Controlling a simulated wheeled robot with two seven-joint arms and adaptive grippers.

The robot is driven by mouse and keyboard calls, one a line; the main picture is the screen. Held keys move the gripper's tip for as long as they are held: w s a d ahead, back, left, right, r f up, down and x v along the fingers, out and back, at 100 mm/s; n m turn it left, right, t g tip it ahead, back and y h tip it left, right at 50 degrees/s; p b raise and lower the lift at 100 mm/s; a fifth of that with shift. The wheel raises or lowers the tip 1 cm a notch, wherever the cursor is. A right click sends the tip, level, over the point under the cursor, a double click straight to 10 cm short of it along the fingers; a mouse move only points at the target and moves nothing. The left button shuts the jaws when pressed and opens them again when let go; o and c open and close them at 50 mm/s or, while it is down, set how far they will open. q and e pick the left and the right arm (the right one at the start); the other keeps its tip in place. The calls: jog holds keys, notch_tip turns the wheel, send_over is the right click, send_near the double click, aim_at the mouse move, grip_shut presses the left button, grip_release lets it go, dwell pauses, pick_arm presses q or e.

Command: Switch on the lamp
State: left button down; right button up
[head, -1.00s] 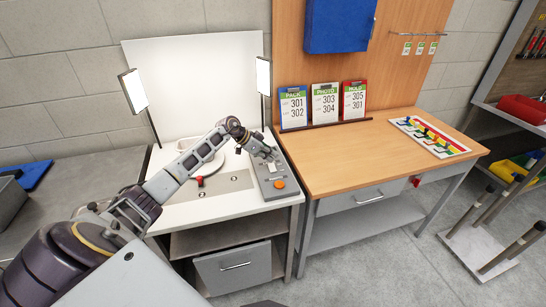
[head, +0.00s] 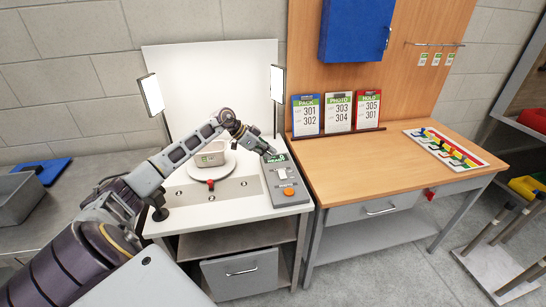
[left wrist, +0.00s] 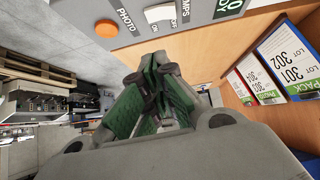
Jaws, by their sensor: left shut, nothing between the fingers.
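A grey control box (head: 284,183) stands at the right end of the white photo table. It has a green display (head: 275,158), a pale switch (head: 282,174) and an orange button (head: 289,191). In the left wrist view the orange button (left wrist: 106,28) and pale switch (left wrist: 158,12) show near "PHOTO" and "LAMPS" lettering. Two white lamp panels, left (head: 151,93) and right (head: 277,83), flank the white backboard; I cannot tell whether they are lit. My left gripper (head: 270,153) is shut and empty, above the box's far left edge. My right gripper is out of view.
A wooden bench (head: 350,160) with three number cards adjoins on the right. A blue board (head: 40,170) lies at the far left.

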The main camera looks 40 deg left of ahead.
pick_arm(q)
jog(key=shift+v, duration=0.95)
jog(key=shift+s, duration=0.1)
jog(key=shift+d, duration=0.1)
